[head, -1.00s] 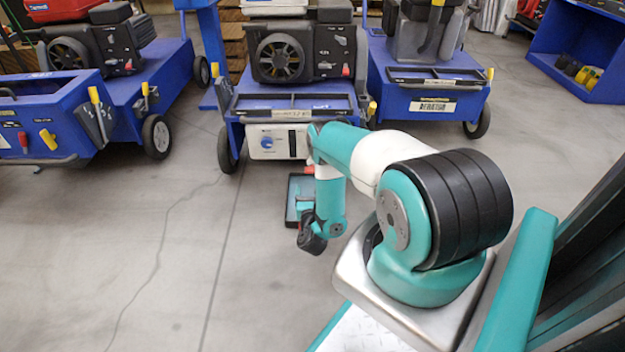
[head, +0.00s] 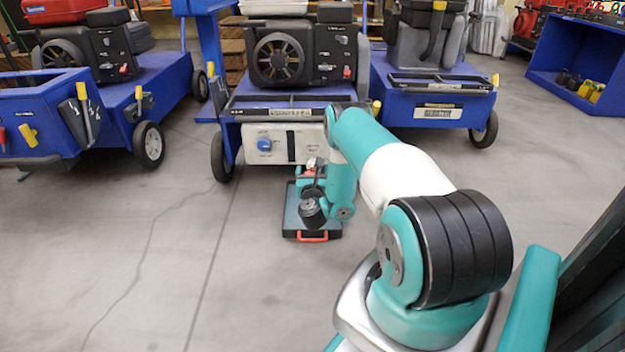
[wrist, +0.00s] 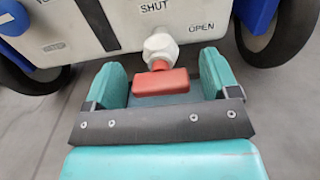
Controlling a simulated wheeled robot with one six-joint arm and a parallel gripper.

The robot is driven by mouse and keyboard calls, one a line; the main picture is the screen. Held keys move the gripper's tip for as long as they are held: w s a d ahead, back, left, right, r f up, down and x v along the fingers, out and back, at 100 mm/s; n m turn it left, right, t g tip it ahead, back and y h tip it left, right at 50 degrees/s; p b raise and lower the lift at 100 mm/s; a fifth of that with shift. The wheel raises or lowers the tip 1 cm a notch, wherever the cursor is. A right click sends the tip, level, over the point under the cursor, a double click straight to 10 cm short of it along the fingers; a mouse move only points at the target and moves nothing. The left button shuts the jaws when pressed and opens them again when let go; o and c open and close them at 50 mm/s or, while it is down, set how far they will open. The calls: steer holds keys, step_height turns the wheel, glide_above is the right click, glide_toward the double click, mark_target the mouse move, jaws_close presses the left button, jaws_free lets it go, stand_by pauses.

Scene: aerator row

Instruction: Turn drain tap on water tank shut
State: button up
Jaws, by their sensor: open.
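The white water tank (head: 275,145) sits on the front of the middle blue cart. It also shows at the top of the wrist view (wrist: 90,25), with the words SHUT and OPEN near the tap. The drain tap has a white fitting (wrist: 160,48) and a red handle (wrist: 160,82), which points towards me. My gripper (wrist: 162,80) is open, with one teal finger on each side of the red handle and a gap on both sides. In the head view my gripper (head: 311,178) is low in front of the tank, partly hidden by my wrist.
A black tray (head: 291,215) with a red front handle lies on the floor below the tap. Blue carts stand to the left (head: 175,85) and right (head: 440,105). The cart's dark wheels flank the tank in the wrist view. The floor at front left is clear.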

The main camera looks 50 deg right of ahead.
steer(key=c, duration=0.9)
steer(key=shift+n, duration=0.5)
steer(key=n, duration=0.3)
steer(key=shift+w+n, duration=0.1)
steer(key=shift+n, duration=0.3)
steer(key=n, duration=0.4)
steer(key=shift+a+f+n, duration=0.1)
steer(key=shift+n, duration=0.2)
steer(key=n+b, duration=0.1)
steer(key=n, duration=0.3)
steer(key=shift+f+n, duration=0.1)
steer(key=shift+n, duration=2.4)
